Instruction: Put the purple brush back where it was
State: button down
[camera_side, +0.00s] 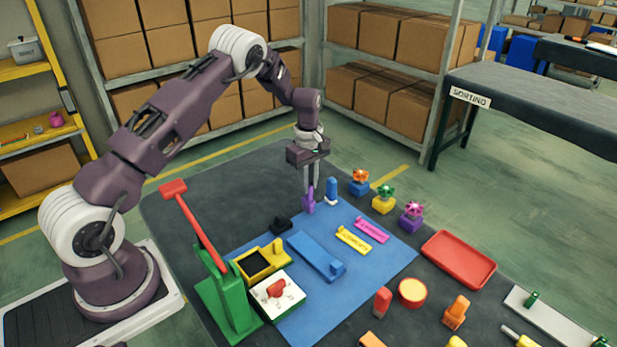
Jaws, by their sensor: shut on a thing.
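The purple brush (308,204) is small and upright at the back of the blue mat (375,275). My gripper (311,186) points straight down and is shut on its upper part. The fingers cover some of the brush. I cannot tell whether its lower end touches the mat or hangs just above it.
A blue upright piece (332,190) stands close to the right of the brush. Blue, yellow and purple blocks with spiky tops (384,197) stand at right. A green stand with a red lever (228,300) rises at front left.

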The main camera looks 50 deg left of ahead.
jog(key=shift+f, duration=0.6)
dwell(0.4)
jog(key=c, duration=1.7)
grip_release()
jog(key=o, duration=0.6)
jog(key=c, duration=0.3)
jog(key=shift+c, duration=0.2)
